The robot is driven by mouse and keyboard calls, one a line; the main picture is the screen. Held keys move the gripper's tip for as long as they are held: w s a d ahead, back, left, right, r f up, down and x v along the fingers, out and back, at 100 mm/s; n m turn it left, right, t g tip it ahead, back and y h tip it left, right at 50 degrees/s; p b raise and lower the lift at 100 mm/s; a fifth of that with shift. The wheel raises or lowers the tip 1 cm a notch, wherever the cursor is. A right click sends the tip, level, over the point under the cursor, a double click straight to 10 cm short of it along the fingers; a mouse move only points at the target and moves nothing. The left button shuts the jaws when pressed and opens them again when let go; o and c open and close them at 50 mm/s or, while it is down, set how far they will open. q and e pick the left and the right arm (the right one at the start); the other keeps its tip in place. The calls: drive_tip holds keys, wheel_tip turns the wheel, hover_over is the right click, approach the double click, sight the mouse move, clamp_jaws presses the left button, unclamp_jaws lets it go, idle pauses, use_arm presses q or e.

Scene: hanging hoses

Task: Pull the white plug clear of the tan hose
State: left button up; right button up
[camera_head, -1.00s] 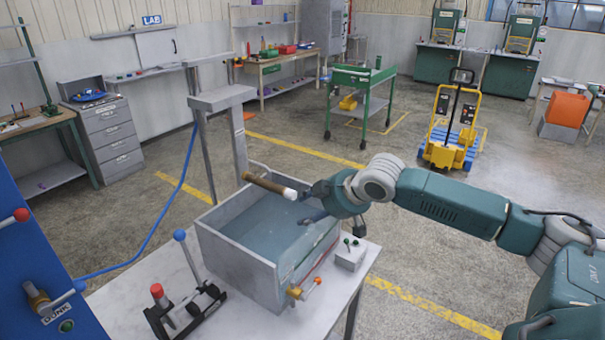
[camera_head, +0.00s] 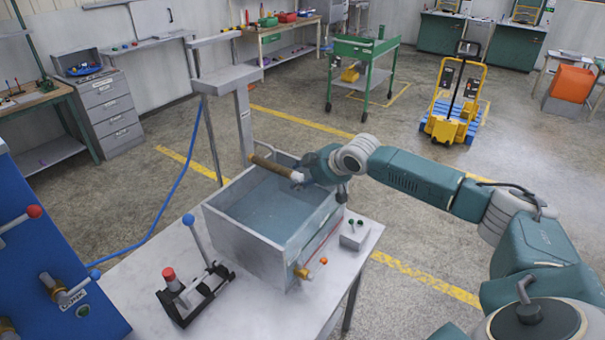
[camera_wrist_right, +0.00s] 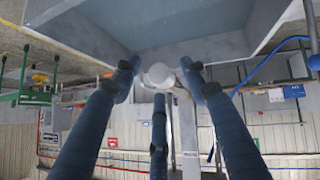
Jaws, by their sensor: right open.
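The tan hose (camera_head: 271,167) sticks out from a grey post above the tank, sloping slightly down to the right. The white plug (camera_head: 297,177) sits at its free end. My right gripper (camera_head: 304,177) is at the plug, coming from the right along the hose's line. In the right wrist view the plug (camera_wrist_right: 158,75) shows as a round white end between the tips of my three dark blue fingers (camera_wrist_right: 159,85). The fingers are spread open around it, with gaps visible at the sides. The hose is mostly hidden behind the plug there. My left gripper is not in view.
A grey open-topped tank (camera_head: 240,236) with bluish water stands below the hose on a light table (camera_head: 130,290). A clamp with a red knob (camera_head: 168,273) and a small switch box (camera_head: 354,235) stand beside it. A blue panel (camera_head: 40,270) is at the left.

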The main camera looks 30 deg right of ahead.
idle(0.3)
drive_tip(key=shift+f, duration=0.1)
drive_tip(key=c, duration=1.1)
drive_tip(key=shift+o, duration=0.2)
drive_tip(key=shift+s+d, duration=0.3)
drive_tip(key=shift+s, duration=0.35)
drive_tip(key=shift+c, duration=0.2)
drive_tip(key=shift+s+d, duration=0.3)
drive_tip(key=shift+s, duration=0.4)
drive_tip(key=shift+s+d, duration=0.25)
drive_tip(key=shift+s, duration=0.4)
drive_tip(key=shift+s+d, duration=0.3)
drive_tip(key=shift+s, duration=0.4)
drive_tip(key=shift+d+v, duration=0.2)
drive_tip(key=shift+v, duration=0.85)
drive_tip(key=shift+d+v, duration=0.2)
drive_tip(key=shift+v, duration=0.85)
